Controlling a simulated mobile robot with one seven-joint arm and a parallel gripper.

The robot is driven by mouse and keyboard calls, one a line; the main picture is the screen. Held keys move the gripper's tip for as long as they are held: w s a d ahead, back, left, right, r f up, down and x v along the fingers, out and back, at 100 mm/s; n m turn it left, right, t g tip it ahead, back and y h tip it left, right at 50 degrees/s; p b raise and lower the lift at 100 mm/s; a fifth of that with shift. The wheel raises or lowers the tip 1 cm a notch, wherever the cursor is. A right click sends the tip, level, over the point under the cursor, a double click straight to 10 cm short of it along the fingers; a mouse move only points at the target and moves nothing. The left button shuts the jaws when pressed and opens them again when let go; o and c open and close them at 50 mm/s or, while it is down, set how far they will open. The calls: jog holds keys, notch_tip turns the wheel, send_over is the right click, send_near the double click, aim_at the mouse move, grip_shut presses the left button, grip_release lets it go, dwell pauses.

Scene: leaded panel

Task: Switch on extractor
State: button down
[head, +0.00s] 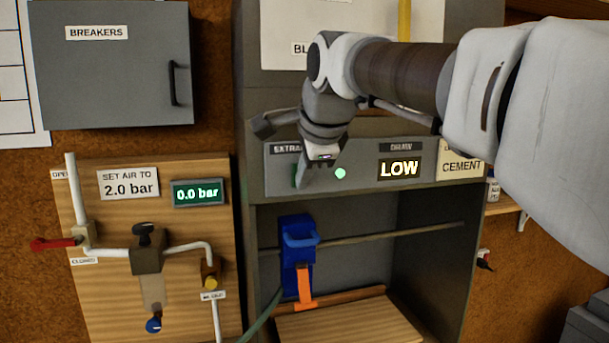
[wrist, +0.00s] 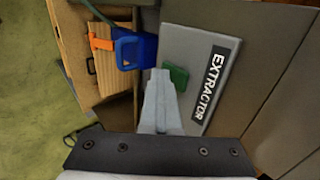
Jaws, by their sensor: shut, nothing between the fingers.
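The extractor panel (head: 365,185) is a grey strip on the cabinet front, its label partly hidden by my arm in the head view. A green switch (wrist: 176,78) sits beside the EXTRACTOR label (wrist: 209,84) in the wrist view; in the head view only a sliver of it shows behind my gripper. A round pale green lamp (head: 340,173) is lit to its right. My gripper (head: 304,184) is shut and empty, its fingertips (wrist: 158,74) right at the switch. I cannot tell whether they touch it. A display (head: 399,168) reads LOW.
A blue holder (head: 297,257) with an orange tool hangs in the open bay below. A board with pipes, a red-handled valve (head: 55,243) and a 0.0 bar readout (head: 198,192) is at left. A grey breakers box (head: 110,80) hangs above it.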

jog(key=shift+r, duration=0.1)
jog(key=shift+r+p, duration=0.7)
jog(key=shift+r, duration=0.05)
